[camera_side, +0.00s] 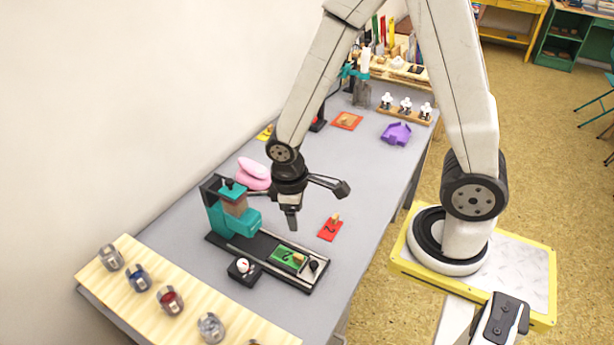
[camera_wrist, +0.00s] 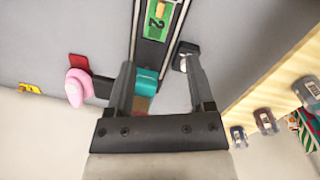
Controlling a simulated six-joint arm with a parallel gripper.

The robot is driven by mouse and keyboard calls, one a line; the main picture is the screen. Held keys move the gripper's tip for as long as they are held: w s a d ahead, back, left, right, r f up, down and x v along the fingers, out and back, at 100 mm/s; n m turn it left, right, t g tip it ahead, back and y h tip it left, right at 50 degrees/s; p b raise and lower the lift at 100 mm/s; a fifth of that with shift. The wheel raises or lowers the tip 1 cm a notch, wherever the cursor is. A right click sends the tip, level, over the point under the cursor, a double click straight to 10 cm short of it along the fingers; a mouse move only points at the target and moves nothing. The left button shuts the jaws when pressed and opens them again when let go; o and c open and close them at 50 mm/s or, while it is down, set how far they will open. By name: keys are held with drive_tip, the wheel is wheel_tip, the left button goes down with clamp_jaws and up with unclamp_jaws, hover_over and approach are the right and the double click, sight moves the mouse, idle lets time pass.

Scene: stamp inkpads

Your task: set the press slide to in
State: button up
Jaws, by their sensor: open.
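The press (camera_side: 233,208) is teal with a black base rail, left of centre in the side view. Its slide carries a green plate (camera_side: 285,256) marked 2, with a black knob (camera_side: 314,267) beside it. The plate is at the rail's right end, out from under the press head. In the wrist view, the green plate (camera_wrist: 158,22) is at the top and the teal press head (camera_wrist: 147,82) shows between the fingers. My gripper (camera_wrist: 160,72) is open and empty, pointing down above the press; in the side view it (camera_side: 284,212) is left of centre. The wrist view cuts off the knob.
A black box with a white knob (camera_side: 243,268) stands at the rail's near side. A red plate (camera_side: 330,228) lies right of the press. A pink object (camera_side: 254,173) is behind it. A wooden rack (camera_side: 190,300) with several stamps is in front.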

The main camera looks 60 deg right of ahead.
sight(314, 264)
wheel_tip(314, 264, down, 8)
drive_tip(key=s+a+n+g+h, duration=0.1)
drive_tip(key=n+g+h, duration=0.1)
drive_tip(key=n, duration=0.2)
drive_tip(key=shift+s+a+f+n+g, duration=0.2)
drive_tip(key=shift+s+f+n+g, duration=0.05)
drive_tip(key=shift+n+g, duration=0.15)
drive_tip(key=shift+f, duration=0.15)
drive_tip(key=shift+x, duration=3.75)
drive_tip(key=shift+d, duration=0.15)
clamp_jaws()
